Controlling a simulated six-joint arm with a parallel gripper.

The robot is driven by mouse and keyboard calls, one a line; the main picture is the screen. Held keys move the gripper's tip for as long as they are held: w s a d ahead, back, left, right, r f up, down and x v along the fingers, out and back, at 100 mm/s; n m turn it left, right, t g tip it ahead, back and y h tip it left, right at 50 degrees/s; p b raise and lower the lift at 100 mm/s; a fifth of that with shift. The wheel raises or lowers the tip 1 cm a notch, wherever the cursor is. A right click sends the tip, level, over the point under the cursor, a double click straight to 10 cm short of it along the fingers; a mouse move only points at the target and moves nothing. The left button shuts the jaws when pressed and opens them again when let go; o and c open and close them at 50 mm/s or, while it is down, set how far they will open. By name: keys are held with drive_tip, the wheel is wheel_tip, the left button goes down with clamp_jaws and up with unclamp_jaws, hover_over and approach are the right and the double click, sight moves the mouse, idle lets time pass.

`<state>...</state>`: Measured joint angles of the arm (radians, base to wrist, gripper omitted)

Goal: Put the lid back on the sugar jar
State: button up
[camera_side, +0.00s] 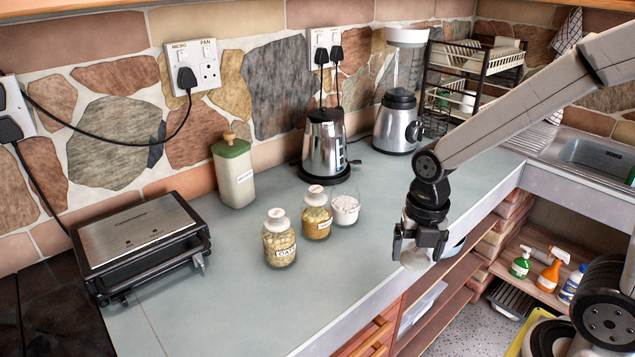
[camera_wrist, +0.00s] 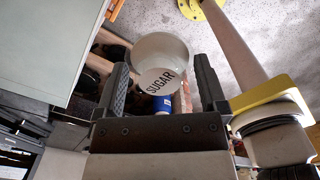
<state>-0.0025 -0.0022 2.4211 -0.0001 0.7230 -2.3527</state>
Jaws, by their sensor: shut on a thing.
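The sugar jar (camera_side: 345,208) is the small glass jar of white sugar on the counter, right of two lidded jars; its top is open. My gripper (camera_side: 420,240) is to the right of the jar, near the counter's front edge, pointing down. It is shut on the whitish lid (camera_side: 413,260), which is partly hidden by the fingers in the side view. In the wrist view the pale round lid (camera_wrist: 163,50), with SUGAR lettering, sits between the two fingers (camera_wrist: 163,95), with floor and shelves behind it.
An oats jar (camera_side: 280,243) and another lidded jar (camera_side: 316,215) stand left of the sugar jar. A kettle (camera_side: 325,140) and blender (camera_side: 398,120) stand behind. A grill (camera_side: 135,235) is at left. Bare counter (camera_side: 225,275) lies in front of the jars.

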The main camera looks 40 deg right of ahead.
drive_tip(key=shift+w, duration=0.1)
drive_tip(key=w+d+r, duration=0.1)
drive_tip(key=w+d, duration=0.3)
drive_tip(key=w, duration=0.5)
drive_tip(key=w+d+r, duration=0.2)
drive_tip(key=w+d, duration=0.1)
drive_tip(key=w, duration=0.7)
drive_tip(key=w+d+r, duration=0.1)
drive_tip(key=w+d, duration=0.3)
drive_tip(key=w, duration=0.5)
drive_tip(key=shift+w+d+r, duration=0.3)
drive_tip(key=shift+d+r, duration=0.05)
drive_tip(key=shift+r, duration=0.05)
drive_tip(key=shift+f, duration=0.2)
drive_tip(key=shift+f, duration=2.95)
drive_tip(key=shift+f, duration=0.2)
drive_tip(key=o, duration=0.9)
drive_tip(key=shift+r, duration=0.15)
